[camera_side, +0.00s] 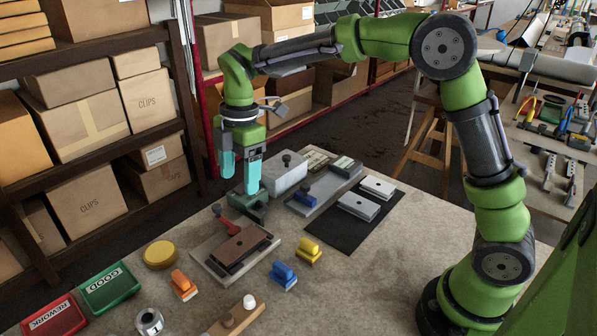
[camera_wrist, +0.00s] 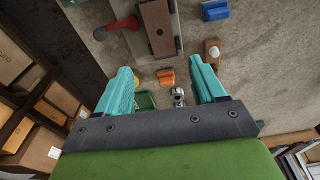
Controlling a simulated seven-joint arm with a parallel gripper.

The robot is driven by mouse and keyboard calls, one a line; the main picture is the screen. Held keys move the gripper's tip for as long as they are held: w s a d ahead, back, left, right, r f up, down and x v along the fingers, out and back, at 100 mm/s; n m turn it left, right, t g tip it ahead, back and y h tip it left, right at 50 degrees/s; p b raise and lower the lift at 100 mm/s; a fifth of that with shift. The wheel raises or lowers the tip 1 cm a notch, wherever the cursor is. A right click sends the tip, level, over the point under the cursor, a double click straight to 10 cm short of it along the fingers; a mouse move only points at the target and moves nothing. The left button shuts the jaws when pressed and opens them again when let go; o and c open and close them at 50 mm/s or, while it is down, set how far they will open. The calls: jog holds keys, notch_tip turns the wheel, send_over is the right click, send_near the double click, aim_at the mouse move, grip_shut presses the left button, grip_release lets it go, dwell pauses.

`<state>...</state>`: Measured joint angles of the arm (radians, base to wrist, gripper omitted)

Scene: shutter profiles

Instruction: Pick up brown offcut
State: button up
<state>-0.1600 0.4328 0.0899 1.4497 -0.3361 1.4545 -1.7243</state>
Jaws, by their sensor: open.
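A brown block (camera_side: 238,245) with dark holes lies on a dark fixture on a pale plate near the middle of the bench; it looks like the brown offcut, though I cannot be sure. It also shows at the top of the wrist view (camera_wrist: 156,22). My gripper (camera_side: 240,172) hangs above the bench, beyond the block in the side view, fingers pointing down. In the wrist view its two teal fingers (camera_wrist: 162,80) are wide apart with nothing held between them. The block is well clear of the fingers.
A red lever (camera_side: 225,221) stands beside the block. Orange (camera_side: 184,285), blue (camera_side: 283,274) and yellow (camera_side: 308,250) pieces lie around it. A grey box (camera_side: 284,173) is near my gripper. Green (camera_side: 110,288) and red (camera_side: 54,317) trays stand at the front left.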

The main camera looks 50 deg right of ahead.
send_over(239, 238)
jog(key=s, duration=0.2)
jog(key=shift+n, duration=0.3)
notch_tip(239, 238, down, 11)
jog(key=shift+w+r, duration=0.1)
jog(key=shift+w, duration=0.05)
jog(key=shift+w+a+f, duration=0.1)
jog(key=shift+a+f, duration=0.1)
jog(key=shift+f, duration=1.35)
jog(key=shift+w+a+f, duration=0.1)
jog(key=shift+a+f, duration=0.1)
jog(key=shift+f, duration=1.3)
jog(key=shift+c, duration=0.3)
jog(key=c, duration=0.8)
jog(key=shift+o, duration=0.2)
jog(key=shift+r, duration=0.15)
